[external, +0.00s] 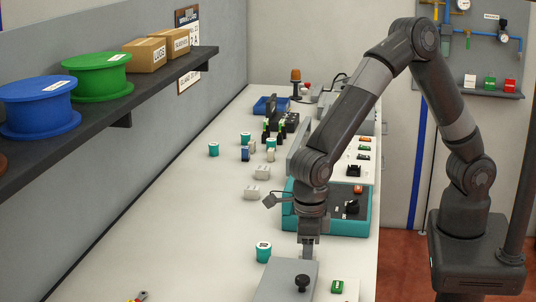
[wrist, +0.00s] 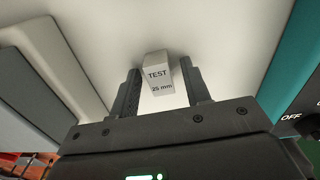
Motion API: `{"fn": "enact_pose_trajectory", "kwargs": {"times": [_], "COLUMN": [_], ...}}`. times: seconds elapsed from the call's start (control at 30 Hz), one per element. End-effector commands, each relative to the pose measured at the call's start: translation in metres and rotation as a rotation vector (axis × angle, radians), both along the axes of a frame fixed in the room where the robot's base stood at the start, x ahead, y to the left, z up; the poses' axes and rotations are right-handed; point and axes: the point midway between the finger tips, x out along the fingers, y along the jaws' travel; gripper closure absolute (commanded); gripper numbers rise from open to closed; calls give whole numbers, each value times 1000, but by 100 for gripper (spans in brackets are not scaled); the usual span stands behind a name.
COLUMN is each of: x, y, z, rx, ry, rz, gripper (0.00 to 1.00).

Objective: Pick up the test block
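The test block (wrist: 158,73) is a small pale grey block labelled "TEST 25 mm". In the wrist view it stands on the white bench top, between the tips of my gripper's two fingers. My gripper (wrist: 160,66) is open, with a gap visible on each side of the block. In the external view my gripper (external: 307,250) points down over the bench, just behind a grey box with a black knob. I cannot make out the test block in the external view. How far the fingertips are above the bench is hard to tell.
A teal-sided box (external: 330,227) stands close behind my gripper. A teal labelled jar (external: 263,252) is to its left, and the grey box (external: 278,281) is in front. Small white blocks (external: 252,191) lie further back. The bench's left side is mostly clear.

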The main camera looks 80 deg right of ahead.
Motion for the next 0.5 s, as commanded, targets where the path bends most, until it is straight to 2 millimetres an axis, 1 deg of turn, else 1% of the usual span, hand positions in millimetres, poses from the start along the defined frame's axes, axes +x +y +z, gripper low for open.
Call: {"fn": "enact_pose_trajectory", "kwargs": {"times": [0.03,0.07,0.5], "x": [0,0,0], "y": [0,0,0], "z": [0,0,0], "rx": [0,0,0], "ry": [0,0,0], "rz": [0,0,0], "gripper": [61,63,99]}}
